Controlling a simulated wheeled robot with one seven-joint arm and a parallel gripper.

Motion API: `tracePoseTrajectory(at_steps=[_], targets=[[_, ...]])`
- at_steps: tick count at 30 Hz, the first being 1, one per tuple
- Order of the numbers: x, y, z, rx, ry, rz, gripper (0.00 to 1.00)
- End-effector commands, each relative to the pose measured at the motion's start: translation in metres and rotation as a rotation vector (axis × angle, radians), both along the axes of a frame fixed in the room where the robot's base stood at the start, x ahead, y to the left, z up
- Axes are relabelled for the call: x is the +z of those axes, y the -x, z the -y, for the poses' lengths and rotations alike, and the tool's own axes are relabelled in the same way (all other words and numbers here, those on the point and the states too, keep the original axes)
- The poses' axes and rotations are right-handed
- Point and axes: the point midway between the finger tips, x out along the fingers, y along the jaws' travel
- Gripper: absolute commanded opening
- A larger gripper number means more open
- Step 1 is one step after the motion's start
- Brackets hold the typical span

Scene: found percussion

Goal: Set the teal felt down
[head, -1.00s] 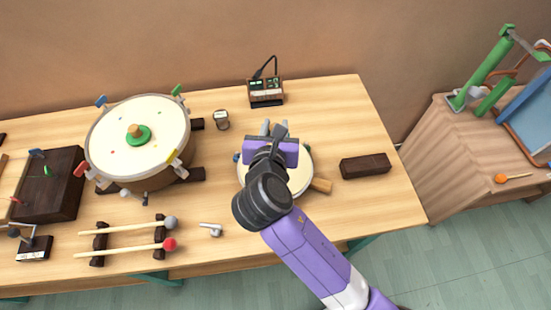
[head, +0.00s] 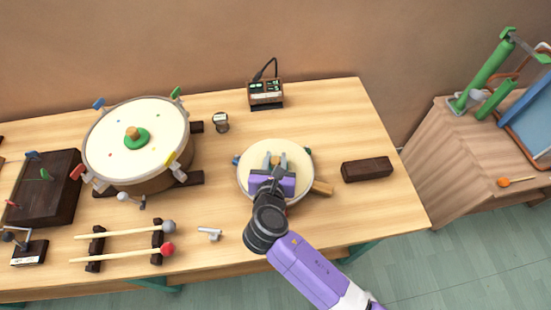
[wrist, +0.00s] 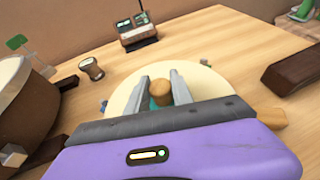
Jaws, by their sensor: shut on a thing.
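My gripper (head: 275,160) is over the small round drum (head: 299,160), with its fingers pointing at the pale drumhead. In the wrist view the fingers are shut on the wooden knob (wrist: 161,91) of the teal felt. A little of the teal felt (wrist: 153,104) shows between the fingers below the knob; the rest is hidden by the gripper. The drumhead (wrist: 208,82) spreads around and behind the fingers. I cannot tell whether the felt touches the drumhead.
A large drum (head: 110,150) with a green felt (head: 143,138) on its head stands at left. Two mallets (head: 120,255) lie on a rack. A dark block (head: 366,169) is at right, and an electronic box (head: 265,92) at the back. Bare table lies between them.

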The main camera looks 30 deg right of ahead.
Motion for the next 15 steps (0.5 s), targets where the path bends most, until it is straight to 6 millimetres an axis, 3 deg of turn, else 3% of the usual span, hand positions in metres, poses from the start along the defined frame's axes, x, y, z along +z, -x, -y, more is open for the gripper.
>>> tracePoseTrajectory(at_steps=[8,9,12,15], targets=[[-0.0025,-0.0001,0.0000,0.000,0.001,0.000,0.00],[-0.0023,-0.0001,0.0000,0.000,0.001,0.000,0.34],[-0.0021,-0.0002,0.0000,0.000,0.001,0.000,0.49],[-0.0021,-0.0001,0.0000,0.000,0.001,0.000,0.49]])
